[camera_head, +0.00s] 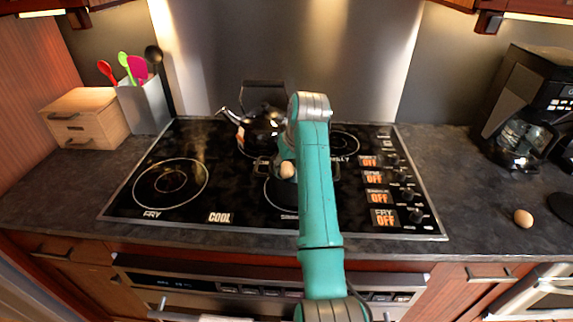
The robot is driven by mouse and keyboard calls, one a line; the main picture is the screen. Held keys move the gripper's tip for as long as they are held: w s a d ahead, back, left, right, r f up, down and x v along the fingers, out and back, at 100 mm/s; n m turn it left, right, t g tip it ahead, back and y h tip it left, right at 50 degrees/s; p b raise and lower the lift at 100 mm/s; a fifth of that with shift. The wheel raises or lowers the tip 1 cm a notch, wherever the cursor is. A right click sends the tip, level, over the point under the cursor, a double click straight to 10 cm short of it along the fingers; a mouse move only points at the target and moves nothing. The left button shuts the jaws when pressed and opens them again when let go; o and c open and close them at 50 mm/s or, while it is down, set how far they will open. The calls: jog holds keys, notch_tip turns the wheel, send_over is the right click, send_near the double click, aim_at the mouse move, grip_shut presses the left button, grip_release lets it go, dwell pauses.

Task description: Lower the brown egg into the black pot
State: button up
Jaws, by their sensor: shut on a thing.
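A brown egg (287,170) shows just left of my teal arm, over the middle of the stove. My gripper (285,163) is mostly hidden behind the arm's end and is shut on this egg. The black pot (283,197) is on the front middle burner, below the egg and partly covered by my arm. Its dark body blends with the cooktop, and I cannot tell how far the egg is above its bottom or whether it is inside the rim.
A dark kettle (262,125) stands behind the pot. A second brown egg (523,217) lies on the right counter near the coffee maker (522,110). A utensil holder (146,106) and a wooden box (84,118) stand at left. The left front burner (170,184) is clear.

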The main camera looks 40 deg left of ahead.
aim_at(286, 175)
jog(key=shift+f, duration=1.95)
dwell(1.1)
jog(key=o, duration=0.8)
jog(key=v, duration=1.2)
jog(key=shift+d, duration=0.1)
